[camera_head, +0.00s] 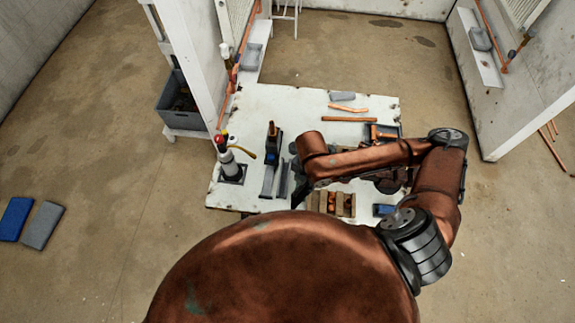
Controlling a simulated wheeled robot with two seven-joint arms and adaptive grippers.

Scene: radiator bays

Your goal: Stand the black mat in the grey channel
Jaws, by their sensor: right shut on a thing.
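The grey channel (268,182) stands on the white table, left of my right gripper. My right gripper (297,175) hangs below the copper-coloured wrist, just to the right of the channel. It is shut on a dark piece, seemingly the black mat (300,193), which is mostly hidden by the gripper and wrist. The mat looks beside the channel, not in it; whether they touch cannot be told. My left gripper is out of view.
A torch (231,166) stands on a dark base at the table's left. A black tool with an orange tip (272,143) is behind the channel. Copper pipes (349,119) lie at the back. A wooden crate (346,205) is at the front right. White partitions flank the table.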

